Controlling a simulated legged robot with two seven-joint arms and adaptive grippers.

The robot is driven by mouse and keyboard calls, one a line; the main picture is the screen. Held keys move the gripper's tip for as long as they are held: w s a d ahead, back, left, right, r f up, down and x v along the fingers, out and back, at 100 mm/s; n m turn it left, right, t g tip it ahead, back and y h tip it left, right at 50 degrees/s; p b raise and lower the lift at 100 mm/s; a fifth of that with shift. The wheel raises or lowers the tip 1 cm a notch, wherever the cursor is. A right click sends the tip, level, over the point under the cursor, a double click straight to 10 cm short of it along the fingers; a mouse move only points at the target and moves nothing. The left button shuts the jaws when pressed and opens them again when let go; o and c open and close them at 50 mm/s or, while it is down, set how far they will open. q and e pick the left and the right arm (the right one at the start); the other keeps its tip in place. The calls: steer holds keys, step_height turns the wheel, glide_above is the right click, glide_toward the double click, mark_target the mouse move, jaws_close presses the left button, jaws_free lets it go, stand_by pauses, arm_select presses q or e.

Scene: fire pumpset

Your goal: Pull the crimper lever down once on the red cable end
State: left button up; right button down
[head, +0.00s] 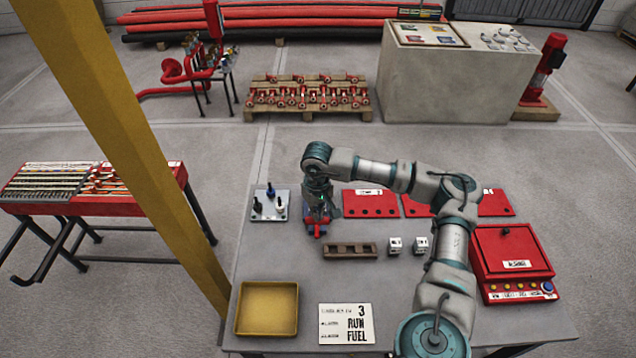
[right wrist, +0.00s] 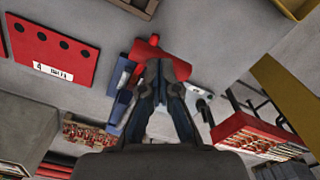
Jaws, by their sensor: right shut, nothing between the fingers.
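The crimper stands on the grey table below my right gripper (head: 318,200), partly hidden by it. Its red lever part (head: 317,223) shows in front of the gripper. In the right wrist view the red lever (right wrist: 146,48) lies across the fingertips, with the blue crimper body (right wrist: 122,88) beside it. My right gripper (right wrist: 160,72) is shut with nothing held, its fingertips at or very near the red lever; I cannot tell whether they touch. I cannot make out a red cable end at the crimper. My left gripper is not in view.
A plate with small coloured posts (head: 269,206) is left of the crimper. A brown slotted block (head: 349,250), yellow tray (head: 267,309), white card (head: 346,323) and red control box (head: 512,262) share the table. A yellow post (head: 130,130) stands left. A cable rack (head: 95,205) is beyond it.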

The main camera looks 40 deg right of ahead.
step_height(320, 180, up, 14)
steer(key=p, duration=0.8)
steer(key=shift+p, duration=0.35)
